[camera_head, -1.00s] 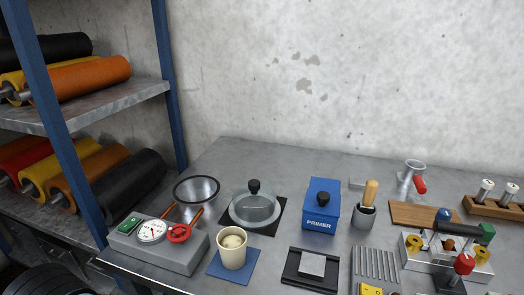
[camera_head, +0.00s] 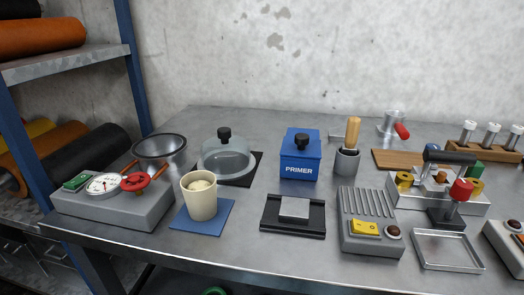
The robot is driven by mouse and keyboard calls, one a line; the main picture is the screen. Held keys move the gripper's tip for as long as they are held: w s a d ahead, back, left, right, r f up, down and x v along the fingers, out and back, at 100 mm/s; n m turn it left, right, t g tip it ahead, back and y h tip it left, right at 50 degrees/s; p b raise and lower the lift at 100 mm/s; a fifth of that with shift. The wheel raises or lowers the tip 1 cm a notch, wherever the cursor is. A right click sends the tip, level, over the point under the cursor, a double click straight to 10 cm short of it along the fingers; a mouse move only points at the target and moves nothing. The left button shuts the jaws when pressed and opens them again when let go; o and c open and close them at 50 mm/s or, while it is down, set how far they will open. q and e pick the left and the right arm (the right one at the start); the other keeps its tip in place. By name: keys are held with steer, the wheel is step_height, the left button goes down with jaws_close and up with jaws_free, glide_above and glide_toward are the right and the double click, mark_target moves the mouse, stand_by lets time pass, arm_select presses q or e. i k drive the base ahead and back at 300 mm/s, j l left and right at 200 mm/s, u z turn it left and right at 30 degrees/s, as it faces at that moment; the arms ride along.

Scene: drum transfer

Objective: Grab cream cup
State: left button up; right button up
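The cream cup (camera_head: 201,203) stands upright on a blue square mat (camera_head: 215,226) near the table's front edge, left of centre. Something pale and rounded shows inside its mouth. Neither of my grippers is in the head view.
A grey box with a dial and red handwheel (camera_head: 115,203) stands left of the cup. A metal bowl (camera_head: 160,149), a glass dome (camera_head: 225,159) and a blue PRIMER box (camera_head: 300,157) stand behind. A black plate with a grey block (camera_head: 293,211) lies to the right. Bare table (camera_head: 260,185) separates them.

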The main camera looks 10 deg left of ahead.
mark_target(199, 188)
steer(key=k+u, duration=0.1)
steer(key=u, duration=0.3)
steer(key=k+l+u, duration=0.1)
steer(key=u, duration=0.35)
steer(key=k+u, duration=0.15)
steer(key=u, duration=0.25)
